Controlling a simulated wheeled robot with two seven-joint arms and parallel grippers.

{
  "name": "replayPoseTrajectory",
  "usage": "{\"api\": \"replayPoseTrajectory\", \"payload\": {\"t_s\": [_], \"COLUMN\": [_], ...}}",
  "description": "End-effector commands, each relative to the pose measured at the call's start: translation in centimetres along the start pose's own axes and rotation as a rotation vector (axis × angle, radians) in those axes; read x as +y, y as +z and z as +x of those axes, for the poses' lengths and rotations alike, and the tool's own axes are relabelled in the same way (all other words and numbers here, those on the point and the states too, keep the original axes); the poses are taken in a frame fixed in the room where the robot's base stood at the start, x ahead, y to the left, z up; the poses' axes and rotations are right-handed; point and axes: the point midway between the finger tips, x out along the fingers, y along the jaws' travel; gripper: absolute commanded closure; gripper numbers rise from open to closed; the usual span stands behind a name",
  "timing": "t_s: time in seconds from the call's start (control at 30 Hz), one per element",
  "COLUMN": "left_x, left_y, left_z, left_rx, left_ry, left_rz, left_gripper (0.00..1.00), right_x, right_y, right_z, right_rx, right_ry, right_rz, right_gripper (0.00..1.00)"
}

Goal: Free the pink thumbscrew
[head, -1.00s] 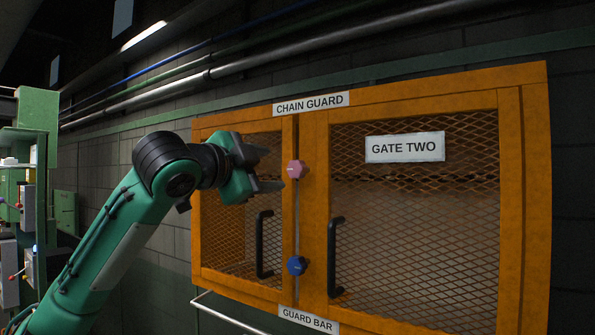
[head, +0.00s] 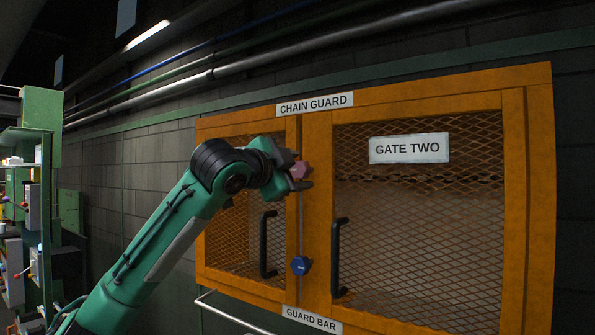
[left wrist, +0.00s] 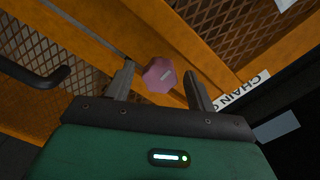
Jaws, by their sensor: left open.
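The pink thumbscrew (head: 299,170) is a hexagonal knob on the upper part of the seam between the two orange mesh doors. In the left wrist view the pink thumbscrew (left wrist: 160,76) sits between and just ahead of my left gripper's fingertips. My left gripper (head: 300,171) is open, with one finger on each side of the knob; I cannot tell whether either finger touches it. The left gripper also shows in the left wrist view (left wrist: 160,78). A blue thumbscrew (head: 300,265) is lower on the same seam. My right gripper is not in view.
The orange cabinet (head: 530,180) carries a GATE TWO sign (head: 409,148), a CHAIN GUARD label (head: 315,104) and a GUARD BAR label (head: 312,320). Black handles (head: 338,258) stick out from both doors. A pale rail (head: 228,314) runs below. A green rack (head: 45,150) stands far left.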

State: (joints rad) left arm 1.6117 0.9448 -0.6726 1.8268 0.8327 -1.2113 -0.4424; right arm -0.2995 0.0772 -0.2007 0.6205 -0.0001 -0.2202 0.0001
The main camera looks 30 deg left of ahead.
Motion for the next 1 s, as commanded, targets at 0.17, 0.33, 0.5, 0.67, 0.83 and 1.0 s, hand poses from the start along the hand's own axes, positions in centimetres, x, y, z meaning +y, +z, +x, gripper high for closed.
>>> {"api": "replayPoseTrajectory", "payload": {"t_s": [0.17, 0.33, 0.5, 0.67, 0.83, 1.0], "left_x": [0.01, 0.0, -0.02, -0.02, -0.05, 0.01], "left_y": [0.01, 0.01, -0.01, 0.02, 0.01, -0.01], "left_z": [-0.02, -0.03, -0.05, -0.04, -0.06, -0.03], "left_rx": [0.0, -0.001, -0.001, -0.001, -0.001, 0.0], "left_ry": [0.0, 0.0, 0.0, -0.001, -0.001, 0.001], "left_rz": [0.039, 0.23, 0.436, 0.629, 0.834, 1.002], "left_gripper": [0.44, 0.44, 0.44, 0.44, 0.44, 0.44], "right_x": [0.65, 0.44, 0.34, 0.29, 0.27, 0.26], "right_y": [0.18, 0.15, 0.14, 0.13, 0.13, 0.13], "right_z": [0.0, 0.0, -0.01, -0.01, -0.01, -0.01], "right_rx": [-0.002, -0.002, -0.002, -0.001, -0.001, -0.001], "right_ry": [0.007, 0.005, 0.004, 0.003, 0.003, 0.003], "right_rz": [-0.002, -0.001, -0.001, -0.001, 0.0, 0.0], "right_gripper": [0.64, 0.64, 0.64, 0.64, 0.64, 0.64]}}
